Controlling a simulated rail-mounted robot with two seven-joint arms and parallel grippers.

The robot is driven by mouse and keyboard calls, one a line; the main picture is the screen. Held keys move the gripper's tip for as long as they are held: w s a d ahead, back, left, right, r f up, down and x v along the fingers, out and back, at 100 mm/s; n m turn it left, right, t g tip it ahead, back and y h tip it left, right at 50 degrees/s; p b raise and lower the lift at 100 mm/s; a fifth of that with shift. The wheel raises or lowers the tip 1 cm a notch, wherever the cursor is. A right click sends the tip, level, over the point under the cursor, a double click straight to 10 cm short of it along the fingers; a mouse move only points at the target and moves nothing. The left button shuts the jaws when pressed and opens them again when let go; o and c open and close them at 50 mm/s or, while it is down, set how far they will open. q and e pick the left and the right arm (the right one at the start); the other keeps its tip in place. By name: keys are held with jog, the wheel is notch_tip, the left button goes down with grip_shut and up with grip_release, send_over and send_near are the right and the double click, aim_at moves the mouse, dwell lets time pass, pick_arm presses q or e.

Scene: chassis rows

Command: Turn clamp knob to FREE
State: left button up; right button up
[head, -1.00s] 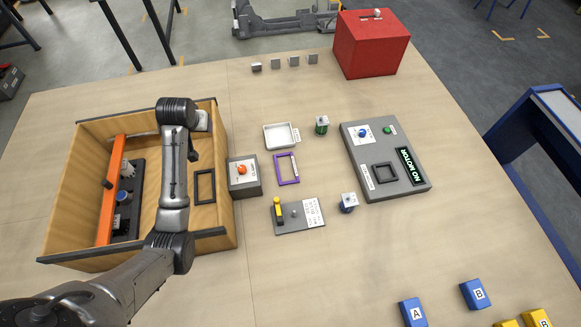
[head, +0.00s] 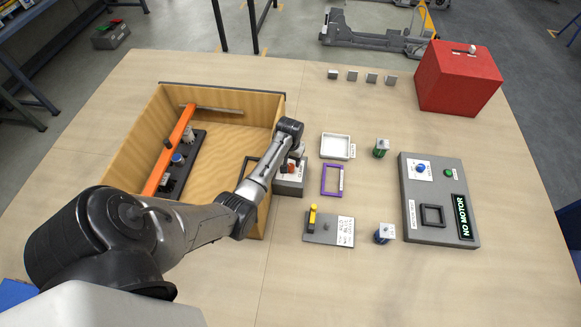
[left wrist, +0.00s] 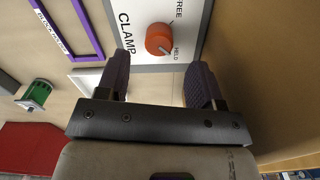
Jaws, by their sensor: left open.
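The clamp knob (left wrist: 159,39) is a round orange-red knob on a white plate marked CLAMP, FREE and HELD (left wrist: 145,15) in the left wrist view. In the head view the knob is mostly hidden by my gripper, on top of the grey clamp box (head: 289,188). My left gripper (left wrist: 158,68) is open and empty. Its two dark fingers lie to either side of the knob's line in the wrist view, with the knob beyond the tips, apparently not touching. In the head view the left gripper (head: 292,160) is over the clamp box.
An open wooden box (head: 222,96) with an orange bar (head: 176,150) stands left of the clamp box. A purple frame (head: 332,181), a white tray (head: 336,146) and a grey plate with a yellow handle (head: 325,228) lie to the right. A grey NO MOTOR panel (head: 438,205) is farther right.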

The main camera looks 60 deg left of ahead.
aim_at(290, 166)
pick_arm(q)
notch_tip(290, 166, down, 4)
jog(key=shift+r+b, duration=0.1)
jog(key=shift+b, duration=0.2)
jog(key=shift+f, duration=0.8)
jog(key=c, duration=0.9)
